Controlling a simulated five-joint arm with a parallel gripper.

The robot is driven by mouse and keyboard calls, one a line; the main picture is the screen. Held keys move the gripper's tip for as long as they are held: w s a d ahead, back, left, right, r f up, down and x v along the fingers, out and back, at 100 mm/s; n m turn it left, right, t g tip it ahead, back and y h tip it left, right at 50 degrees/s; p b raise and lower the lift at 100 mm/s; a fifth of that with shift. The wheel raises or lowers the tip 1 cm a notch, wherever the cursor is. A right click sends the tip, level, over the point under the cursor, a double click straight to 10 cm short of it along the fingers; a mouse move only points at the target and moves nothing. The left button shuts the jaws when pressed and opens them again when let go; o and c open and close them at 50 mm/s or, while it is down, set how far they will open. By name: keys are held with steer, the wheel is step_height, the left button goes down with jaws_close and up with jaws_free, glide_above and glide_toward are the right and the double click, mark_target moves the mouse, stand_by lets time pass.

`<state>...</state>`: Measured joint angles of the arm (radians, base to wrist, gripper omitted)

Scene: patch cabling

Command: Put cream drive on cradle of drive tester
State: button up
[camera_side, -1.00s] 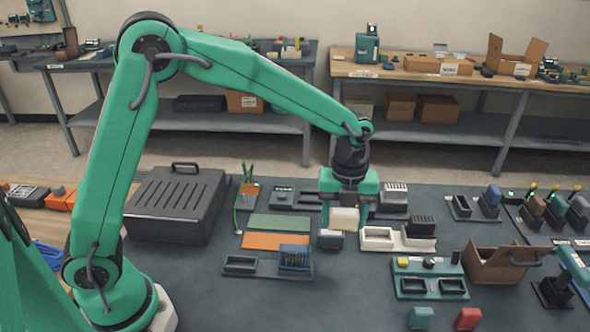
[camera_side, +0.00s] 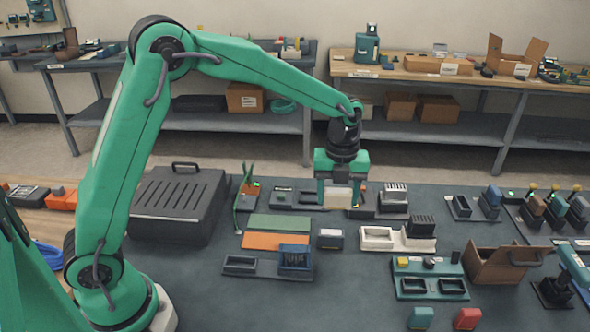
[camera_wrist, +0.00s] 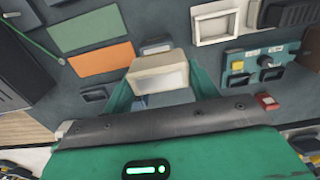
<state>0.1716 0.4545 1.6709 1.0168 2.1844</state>
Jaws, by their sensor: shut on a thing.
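The cream drive (camera_side: 338,196) is a small pale block held between the fingers of my gripper (camera_side: 338,203), above the dark bench mat. In the wrist view the cream drive (camera_wrist: 158,75) sits between the green fingers, its light front face showing. I cannot tell for sure which unit is the drive tester. A teal unit (camera_side: 400,267) with knobs and two dark-rimmed bays stands at the front right. A white open-topped tray (camera_side: 377,238) joins a dark ribbed block to the right of my gripper. A dark unit with a ribbed block (camera_side: 394,198) is partly hidden behind my gripper.
A grey-and-white block (camera_side: 330,239) lies on the mat just in front of my gripper. Green (camera_side: 278,223) and orange (camera_side: 274,241) plates and a blue-trayed unit (camera_side: 240,264) lie left. A brown box (camera_side: 497,266) stands right. The front middle of the mat is clear.

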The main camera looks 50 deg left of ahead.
steer(key=w+a, duration=0.2)
steer(key=a, duration=0.2)
glide_above(312, 200)
step_height(312, 200, down, 6)
steer(key=shift+w+f, duration=0.1)
steer(key=shift+f, duration=2.15)
steer(key=shift+f, duration=0.4)
steer(key=shift+f, duration=0.35)
steer(key=o, duration=1)
steer(key=shift+c, duration=0.2)
steer(key=shift+o, duration=0.4)
step_height(312, 200, up, 14)
steer(key=shift+f, duration=0.25)
